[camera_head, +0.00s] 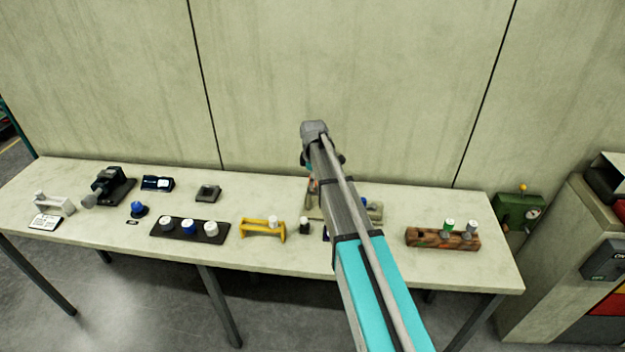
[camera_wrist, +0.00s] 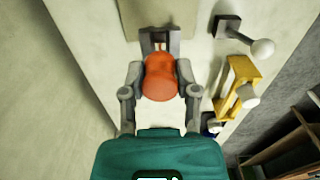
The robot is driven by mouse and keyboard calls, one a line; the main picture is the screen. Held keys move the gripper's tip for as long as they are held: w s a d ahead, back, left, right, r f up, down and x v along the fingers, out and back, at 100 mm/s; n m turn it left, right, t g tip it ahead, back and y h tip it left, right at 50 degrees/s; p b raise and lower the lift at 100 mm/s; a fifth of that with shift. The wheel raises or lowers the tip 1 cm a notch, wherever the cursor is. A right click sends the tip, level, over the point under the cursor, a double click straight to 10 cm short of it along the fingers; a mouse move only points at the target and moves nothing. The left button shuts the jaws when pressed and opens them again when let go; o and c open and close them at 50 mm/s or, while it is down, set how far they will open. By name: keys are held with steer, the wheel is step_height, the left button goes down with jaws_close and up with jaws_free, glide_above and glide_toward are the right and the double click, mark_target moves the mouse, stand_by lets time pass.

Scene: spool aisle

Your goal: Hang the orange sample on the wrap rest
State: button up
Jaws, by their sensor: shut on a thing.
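The orange sample (camera_wrist: 160,78) is a short rounded cylinder between the two fingers of my gripper (camera_wrist: 160,84), which is shut on it. In the head view my arm hides nearly all of the gripper and only a sliver of orange shows (camera_head: 313,184). A grey forked stand (camera_wrist: 158,38) is just beyond the sample in the wrist view and may be the wrap rest. The sample overlaps its near part, and I cannot tell whether they touch. In the head view a grey stand (camera_head: 375,210) is partly hidden behind my arm.
A yellow stand (camera_head: 262,230) with a white-topped piece is left of my arm; it also shows in the wrist view (camera_wrist: 239,82). A black tray (camera_head: 190,230) holds several jars. A brown wooden block (camera_head: 430,239) stands at the right. The wall rises behind the table (camera_head: 330,258).

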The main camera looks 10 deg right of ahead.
steer(key=shift+f+b, duration=0.9)
steer(key=shift+f, duration=0.15)
steer(key=shift+f, duration=0.15)
steer(key=o, duration=1.1)
steer(key=shift+c, duration=0.2)
steer(key=shift+r, duration=0.2)
step_height(320, 180, up, 9)
steer(key=p, duration=0.8)
steer(key=shift+f+p, duration=0.15)
steer(key=shift+p, duration=0.2)
steer(key=shift+d+f+b, duration=0.15)
steer(key=shift+f+b, duration=0.6)
steer(key=shift+d+f+b, duration=0.1)
steer(key=shift+f+b, duration=0.6)
steer(key=shift+a, duration=0.1)
